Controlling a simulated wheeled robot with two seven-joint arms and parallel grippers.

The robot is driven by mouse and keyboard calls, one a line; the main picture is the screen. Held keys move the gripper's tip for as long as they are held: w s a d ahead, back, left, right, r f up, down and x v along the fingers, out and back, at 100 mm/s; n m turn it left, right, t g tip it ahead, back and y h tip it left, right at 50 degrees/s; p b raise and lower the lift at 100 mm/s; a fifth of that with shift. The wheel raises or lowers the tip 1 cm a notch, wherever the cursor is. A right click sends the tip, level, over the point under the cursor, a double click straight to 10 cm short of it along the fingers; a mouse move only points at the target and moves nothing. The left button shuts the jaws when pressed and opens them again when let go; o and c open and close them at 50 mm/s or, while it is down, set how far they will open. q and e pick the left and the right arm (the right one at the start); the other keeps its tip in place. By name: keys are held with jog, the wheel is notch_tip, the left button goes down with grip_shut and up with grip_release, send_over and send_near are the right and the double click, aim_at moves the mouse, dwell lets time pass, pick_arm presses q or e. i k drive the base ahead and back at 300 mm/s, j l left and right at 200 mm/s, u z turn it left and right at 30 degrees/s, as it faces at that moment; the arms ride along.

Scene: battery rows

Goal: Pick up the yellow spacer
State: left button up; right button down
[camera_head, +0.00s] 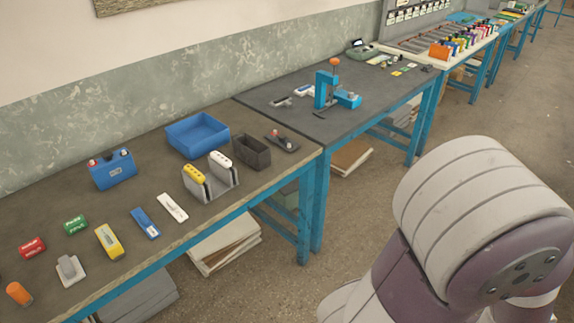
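A yellow piece with a row of dark dots on its top (194,173) stands upright in a grey slotted holder (223,188) on the near table, beside a similar white piece (220,161). A second yellow object, a block with a pale label (108,240), lies flat nearer the front left. I cannot tell for certain which of the two is the spacer. Neither of my grippers is in view. A large white and purple link of my own arm fills the lower right.
A blue tray (197,132), a dark open box (252,151) and a blue battery-like box (112,169) stand on the near table. A blue piece (145,223) and a white strip (172,207) lie in front. Another table holds a blue press (327,90). Floor is clear right of the tables.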

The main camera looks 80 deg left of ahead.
aim_at(189, 170)
jog(key=u, duration=3.4)
